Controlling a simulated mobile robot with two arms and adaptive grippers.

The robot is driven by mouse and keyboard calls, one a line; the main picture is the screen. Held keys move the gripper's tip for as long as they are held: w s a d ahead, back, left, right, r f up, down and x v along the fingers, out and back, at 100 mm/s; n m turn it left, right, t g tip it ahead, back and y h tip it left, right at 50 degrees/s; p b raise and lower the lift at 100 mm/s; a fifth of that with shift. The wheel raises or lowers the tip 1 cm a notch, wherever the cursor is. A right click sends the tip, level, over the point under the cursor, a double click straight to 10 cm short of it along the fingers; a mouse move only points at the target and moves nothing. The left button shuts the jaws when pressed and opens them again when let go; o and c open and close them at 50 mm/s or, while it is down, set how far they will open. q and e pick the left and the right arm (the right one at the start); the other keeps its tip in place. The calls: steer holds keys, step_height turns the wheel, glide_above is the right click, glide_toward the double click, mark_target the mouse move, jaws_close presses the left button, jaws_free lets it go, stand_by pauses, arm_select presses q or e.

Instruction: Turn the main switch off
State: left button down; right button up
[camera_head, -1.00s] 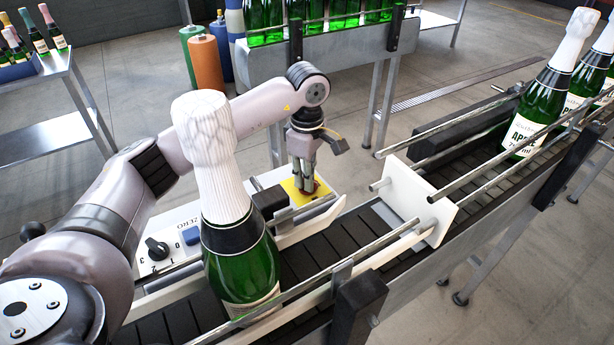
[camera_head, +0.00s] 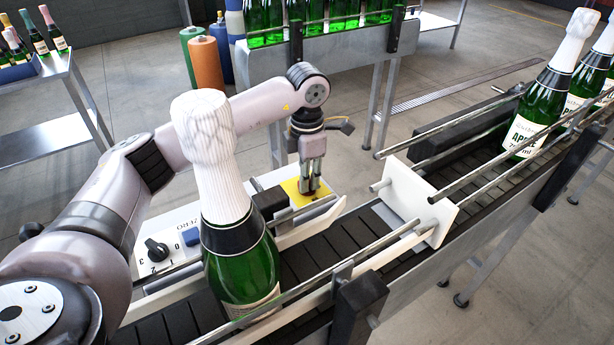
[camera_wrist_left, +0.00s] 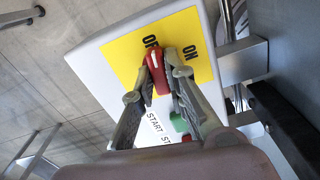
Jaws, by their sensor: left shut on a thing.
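My left gripper (camera_head: 311,192) points down over the yellow switch plate (camera_head: 291,194) on the white control box beyond the near bottle. In the left wrist view its two fingers (camera_wrist_left: 160,68) are shut on the red main switch knob (camera_wrist_left: 154,72), one on each side. The yellow plate (camera_wrist_left: 122,55) carries the words ON, to the right, and OFF, partly hidden by the knob. The white mark on the knob faces the OFF lettering. My right gripper is not in view.
A foil-topped green bottle (camera_head: 240,262) stands on the conveyor close by my left arm. A black rotary dial (camera_head: 156,249) and blue button (camera_head: 191,237) are on the box. A white plate (camera_head: 412,203) crosses the conveyor. Green and red buttons sit below the switch in the wrist view.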

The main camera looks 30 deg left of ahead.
arm_select(q)
steer(key=shift+n, duration=0.8)
steer(key=shift+r, duration=0.1)
steer(key=c, duration=1.6)
jaws_free()
step_height(320, 180, up, 12)
